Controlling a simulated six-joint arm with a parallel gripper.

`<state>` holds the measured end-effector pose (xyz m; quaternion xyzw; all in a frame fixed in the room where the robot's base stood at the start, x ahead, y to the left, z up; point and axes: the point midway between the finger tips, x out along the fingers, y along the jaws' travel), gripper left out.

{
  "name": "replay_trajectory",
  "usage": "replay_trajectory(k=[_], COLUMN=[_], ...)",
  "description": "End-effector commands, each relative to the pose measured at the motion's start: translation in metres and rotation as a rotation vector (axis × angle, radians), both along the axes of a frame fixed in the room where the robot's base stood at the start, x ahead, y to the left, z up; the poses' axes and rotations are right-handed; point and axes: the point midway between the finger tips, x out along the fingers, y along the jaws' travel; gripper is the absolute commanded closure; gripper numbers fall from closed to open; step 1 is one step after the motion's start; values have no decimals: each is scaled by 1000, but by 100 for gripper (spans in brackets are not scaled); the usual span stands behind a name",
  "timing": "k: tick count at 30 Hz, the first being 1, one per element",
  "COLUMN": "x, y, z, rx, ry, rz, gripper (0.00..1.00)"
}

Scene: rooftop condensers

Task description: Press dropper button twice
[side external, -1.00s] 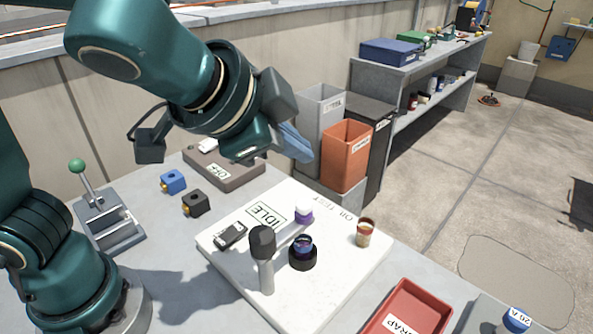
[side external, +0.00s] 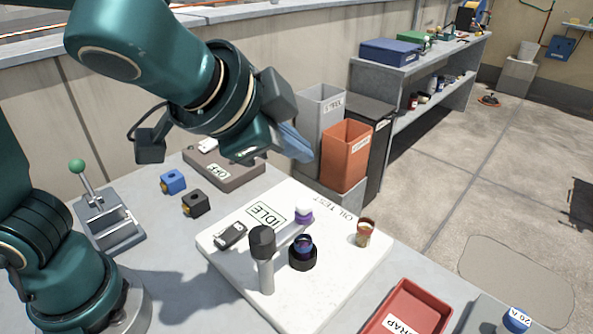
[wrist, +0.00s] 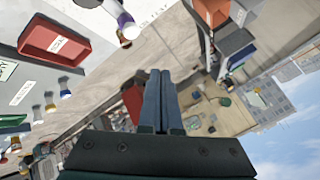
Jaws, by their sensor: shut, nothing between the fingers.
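A white test board (side external: 335,285) marked OIL TEST lies on the bench in the side view. On it, a grey post (side external: 266,275) with a black head carries a pale arm toward a purple piece with a white top (side external: 304,213), which looks like the dropper and its button. A dark round holder (side external: 302,260) stands just in front of it. A purple and white piece also shows in the wrist view (wrist: 127,24). My gripper (side external: 303,156) is shut and empty, above and behind the board, apart from the dropper. Its closed fingers point outward in the wrist view (wrist: 160,75).
An IDLE card (side external: 267,213), a small black device (side external: 231,235) and an amber cup (side external: 365,233) are on the board. A red tray (side external: 410,306) lies at front right. Grey (side external: 320,115) and orange (side external: 345,158) bins stand behind. Air above the board is clear.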

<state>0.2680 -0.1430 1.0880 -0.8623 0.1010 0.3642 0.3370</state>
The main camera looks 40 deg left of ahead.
Motion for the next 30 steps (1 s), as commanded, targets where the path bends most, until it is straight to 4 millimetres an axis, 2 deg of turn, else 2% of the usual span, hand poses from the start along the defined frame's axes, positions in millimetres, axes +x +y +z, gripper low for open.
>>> replay_trajectory(k=[5,12,15,25,30], x=[0,1,0,0,0], y=[0,0,0,0,0], z=[3,33,38,37,26], rx=[-1,-3,-2,1,3], ry=[-2,-3,-1,1,2], rz=[1,3,1,-1,-1], gripper=[100,100,100,100,100])
